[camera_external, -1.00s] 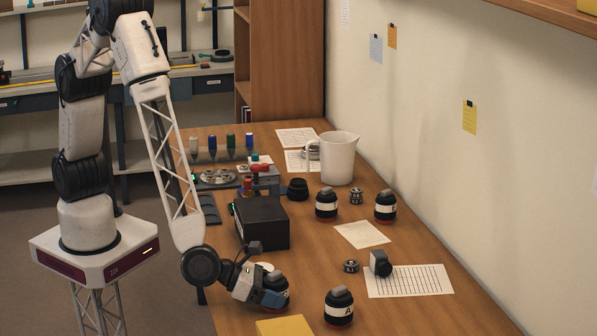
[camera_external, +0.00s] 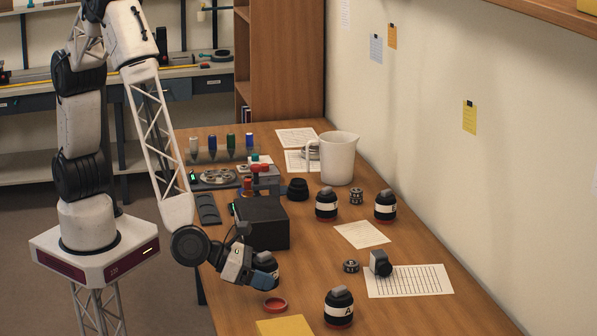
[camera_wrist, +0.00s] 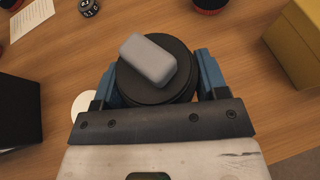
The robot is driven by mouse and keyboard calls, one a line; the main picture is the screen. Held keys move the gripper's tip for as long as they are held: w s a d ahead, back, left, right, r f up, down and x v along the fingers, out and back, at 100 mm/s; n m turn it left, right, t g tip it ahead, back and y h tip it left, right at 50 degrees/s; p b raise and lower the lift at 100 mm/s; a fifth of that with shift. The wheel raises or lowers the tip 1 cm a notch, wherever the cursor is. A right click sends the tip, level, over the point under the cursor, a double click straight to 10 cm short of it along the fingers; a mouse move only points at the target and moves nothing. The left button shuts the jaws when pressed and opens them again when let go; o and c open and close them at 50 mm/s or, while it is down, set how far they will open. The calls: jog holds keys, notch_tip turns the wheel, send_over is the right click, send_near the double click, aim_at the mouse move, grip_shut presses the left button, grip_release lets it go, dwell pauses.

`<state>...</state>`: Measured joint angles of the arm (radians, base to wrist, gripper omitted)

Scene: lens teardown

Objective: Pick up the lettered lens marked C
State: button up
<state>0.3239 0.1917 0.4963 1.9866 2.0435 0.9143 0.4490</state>
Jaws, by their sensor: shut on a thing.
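My gripper (camera_external: 258,278) is shut on a dark round lens (camera_external: 270,262) with a grey block-shaped top, held above the table. In the wrist view the lens (camera_wrist: 152,62) sits between the two blue fingers of my gripper (camera_wrist: 158,85). Its letter is mostly hidden and cannot be read. A red ring (camera_external: 274,305) lies on the table below it, apart from the lens. The lens marked A (camera_external: 339,310) stands upright to the right. Two more banded lenses (camera_external: 326,205) (camera_external: 386,206) stand farther back, their letters too small to read surely.
A black box (camera_external: 262,225) stands close behind my gripper. A yellow box (camera_external: 285,327) is at the front edge. A white disc (camera_wrist: 88,105) lies beside my gripper.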

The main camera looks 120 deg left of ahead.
jog(key=s, duration=0.4)
jog(key=s+a+r, duration=0.1)
jog(key=s, duration=0.3)
jog(key=s+a, duration=0.1)
jog(key=s, duration=0.3)
jog(key=shift+s+r, duration=0.15)
jog(key=shift+s, duration=0.25)
